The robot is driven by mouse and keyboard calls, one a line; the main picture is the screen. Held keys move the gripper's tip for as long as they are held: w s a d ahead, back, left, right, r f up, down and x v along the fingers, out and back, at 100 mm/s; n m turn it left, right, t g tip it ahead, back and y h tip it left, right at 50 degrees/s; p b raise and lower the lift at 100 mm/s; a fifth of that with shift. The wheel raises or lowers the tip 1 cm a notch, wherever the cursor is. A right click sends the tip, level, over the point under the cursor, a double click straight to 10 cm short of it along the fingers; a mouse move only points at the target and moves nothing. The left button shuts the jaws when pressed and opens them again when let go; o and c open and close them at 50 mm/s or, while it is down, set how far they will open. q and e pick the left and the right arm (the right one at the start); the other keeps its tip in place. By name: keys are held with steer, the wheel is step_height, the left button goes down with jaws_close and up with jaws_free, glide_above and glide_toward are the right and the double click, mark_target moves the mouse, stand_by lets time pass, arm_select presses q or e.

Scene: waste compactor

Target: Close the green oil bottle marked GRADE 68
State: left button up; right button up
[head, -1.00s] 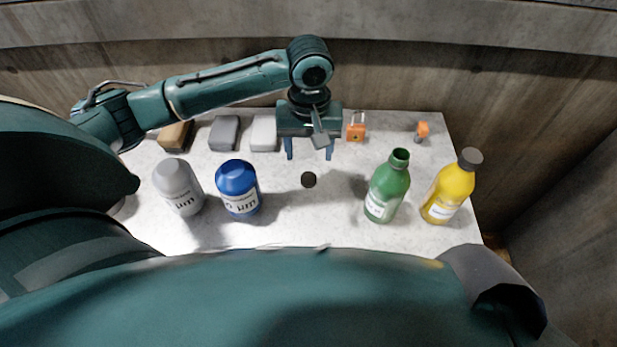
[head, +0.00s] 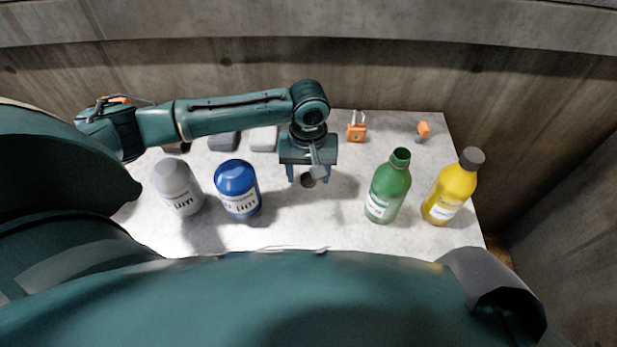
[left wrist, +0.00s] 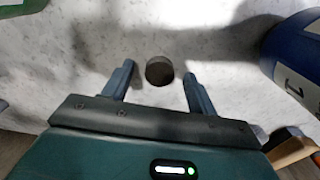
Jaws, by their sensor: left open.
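The green bottle (head: 387,188) stands upright on the table with its mouth bare; its label is too small to read. A dark round cap (head: 308,181) lies on the table to its left. The cap also shows in the left wrist view (left wrist: 159,70). My left gripper (head: 308,178) points down over the cap, its fingers apart on either side. In the left wrist view the fingers (left wrist: 158,82) are open and the cap lies between and slightly beyond their tips, apart from both. My right gripper is not in view.
A capped yellow bottle (head: 450,190) stands right of the green one. A blue bottle (head: 238,188) and a grey bottle (head: 178,187) stand at left. An orange padlock (head: 356,128) and another small orange item (head: 422,130) lie behind. Blocks (head: 264,138) line the back left.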

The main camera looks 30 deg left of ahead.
arm_select(q)
steer(key=shift+f, duration=0.1)
steer(key=shift+c, duration=0.5)
steer(key=c, duration=1)
steer(key=shift+o, duration=0.2)
step_height(320, 180, up, 10)
steer(key=p, duration=0.1)
